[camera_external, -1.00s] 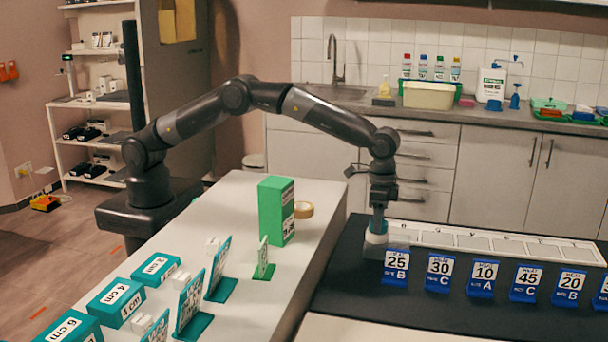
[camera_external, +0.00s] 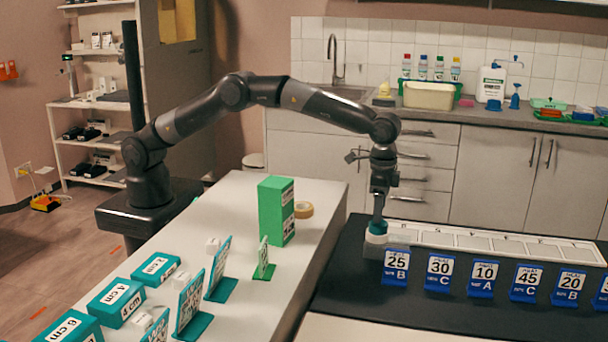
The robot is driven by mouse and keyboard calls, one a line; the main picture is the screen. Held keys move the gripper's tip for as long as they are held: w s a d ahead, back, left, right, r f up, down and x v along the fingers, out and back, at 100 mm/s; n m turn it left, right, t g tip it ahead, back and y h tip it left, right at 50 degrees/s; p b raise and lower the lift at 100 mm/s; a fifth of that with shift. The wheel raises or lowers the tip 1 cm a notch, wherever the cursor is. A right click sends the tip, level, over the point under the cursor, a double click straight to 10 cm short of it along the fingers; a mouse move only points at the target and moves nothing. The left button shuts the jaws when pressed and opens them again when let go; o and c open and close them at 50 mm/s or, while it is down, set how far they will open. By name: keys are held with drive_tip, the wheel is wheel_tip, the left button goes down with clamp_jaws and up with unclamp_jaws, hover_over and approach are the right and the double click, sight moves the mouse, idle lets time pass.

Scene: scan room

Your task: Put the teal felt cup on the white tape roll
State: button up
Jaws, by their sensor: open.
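The teal felt cup (camera_external: 378,227) sits on top of the white tape roll (camera_external: 376,240) at the left end of the black table, behind the blue "25 B" sign. It looks about upright. My gripper (camera_external: 379,216) points straight down right at the top of the cup, with its jaws open. The fingertips are small and dark here, and I cannot tell whether they still touch the cup. The lower part of the roll is partly hidden by the sign.
A white segmented tray (camera_external: 490,244) runs along the back of the black table (camera_external: 400,305). Several blue number signs (camera_external: 438,273) stand in front of it. On the white table to the left stand a green box (camera_external: 270,212) and a tan tape roll (camera_external: 304,210).

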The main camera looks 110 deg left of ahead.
drive_tip(key=s+a+r+t, duration=0.1)
drive_tip(key=s+r, duration=0.4)
drive_tip(key=r, duration=0.5)
drive_tip(key=s+a+r, duration=0.1)
drive_tip(key=s+r, duration=0.4)
drive_tip(key=r, duration=0.6)
drive_tip(key=s+a+r+t, duration=0.1)
drive_tip(key=s+r, duration=0.2)
drive_tip(key=s, duration=0.4)
drive_tip(key=s+a+r+t, duration=0.1)
drive_tip(key=s+r, duration=0.2)
drive_tip(key=s, duration=0.4)
drive_tip(key=s+a+f+t, duration=0.1)
drive_tip(key=s+f, duration=0.2)
drive_tip(key=s, duration=0.6)
drive_tip(key=s+f, duration=0.3)
drive_tip(key=s, duration=0.6)
drive_tip(key=s+a+f+t, duration=0.1)
drive_tip(key=s+f, duration=0.2)
drive_tip(key=s, duration=0.7)
drive_tip(key=shift+a+t, duration=0.3)
